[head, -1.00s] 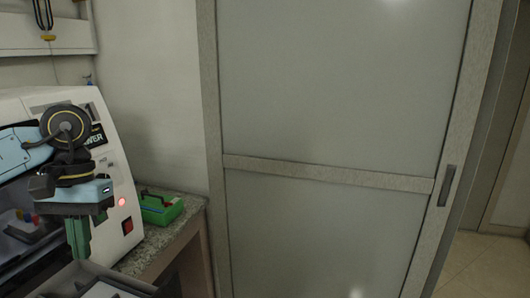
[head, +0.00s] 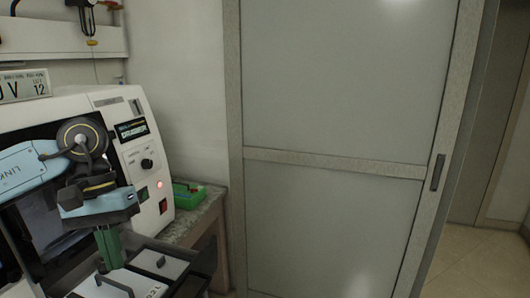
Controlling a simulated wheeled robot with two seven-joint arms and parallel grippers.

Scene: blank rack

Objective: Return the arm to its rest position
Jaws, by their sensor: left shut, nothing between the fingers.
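My left arm comes in from the left in the head view, with a light blue link and dark joints. My left gripper (head: 109,247) hangs downward at the end of it, its green fingers together with nothing seen between them. It is in front of a white machine (head: 150,160) with a knob, a red light and a dark opening. The fingertips are just above or in front of a grey tray (head: 175,262) with a handled white lid or plate; I cannot tell whether they touch. My right gripper is not in view.
A green box (head: 187,196) sits on the stone counter (head: 207,210) right of the machine. A large sliding door (head: 330,90) fills the middle. A shelf (head: 60,38) with hanging items is at top left. Bare floor (head: 470,262) shows at right.

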